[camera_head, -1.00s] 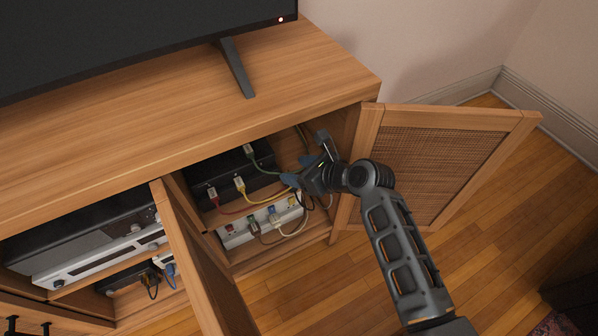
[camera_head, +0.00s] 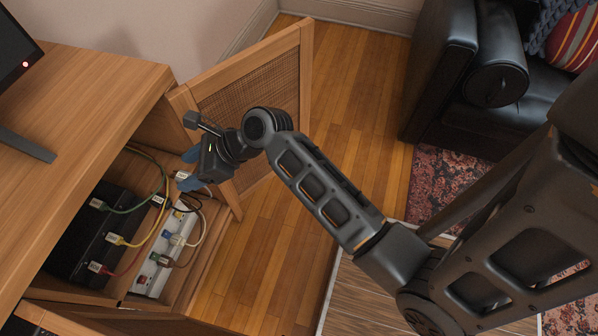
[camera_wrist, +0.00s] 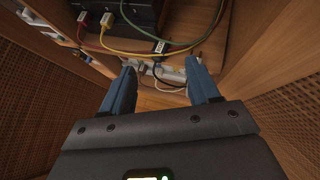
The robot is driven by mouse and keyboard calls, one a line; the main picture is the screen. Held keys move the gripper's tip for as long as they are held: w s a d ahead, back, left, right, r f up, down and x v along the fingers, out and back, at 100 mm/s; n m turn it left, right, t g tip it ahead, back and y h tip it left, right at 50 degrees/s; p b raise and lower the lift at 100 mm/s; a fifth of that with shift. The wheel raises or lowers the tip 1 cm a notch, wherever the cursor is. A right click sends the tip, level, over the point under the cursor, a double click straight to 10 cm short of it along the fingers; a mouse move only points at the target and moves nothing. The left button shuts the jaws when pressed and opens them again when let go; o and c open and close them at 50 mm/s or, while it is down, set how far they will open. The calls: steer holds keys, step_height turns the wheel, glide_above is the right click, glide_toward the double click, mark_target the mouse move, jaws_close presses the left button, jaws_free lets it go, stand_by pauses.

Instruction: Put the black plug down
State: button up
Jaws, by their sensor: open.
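My gripper (camera_head: 184,170) is at the open cabinet, above the far end of a white power strip (camera_head: 150,275). Its two blue fingers are apart in the wrist view (camera_wrist: 160,68), with nothing held between them. A dark plug with a black cord (camera_head: 181,207) appears at the strip's far end, below the fingers. It is small and partly covered by cables, so I cannot tell whether it is seated. The strip shows between and beyond the fingertips in the wrist view (camera_wrist: 171,73).
A black box (camera_head: 90,240) with green, yellow and red cables stands beside the strip. Tagged cables hang close to the fingers. The open woven door (camera_head: 250,95) is close behind my gripper. A black armchair (camera_head: 470,80) stands at the right. Wooden floor (camera_head: 350,90) is clear between them.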

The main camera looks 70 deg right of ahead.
steer(key=s+a+n+t+h, duration=0.1)
steer(key=s+a+n+h, duration=0.1)
steer(key=s+a+n, duration=0.5)
steer(key=s+n+h, duration=0.2)
steer(key=s+n, duration=0.4)
steer(key=s, duration=0.4)
steer(key=s+d+r+n+t, duration=0.3)
steer(key=s+r+n, duration=1.1)
steer(key=n, duration=0.4)
steer(key=shift+s+r+n+t, duration=0.2)
steer(key=shift+r+n+t, duration=0.15)
steer(key=shift+r, duration=0.5)
steer(key=shift+d, duration=0.1)
step_height(320, 180, up, 8)
steer(key=p, duration=0.8)
steer(key=shift+r, duration=0.1)
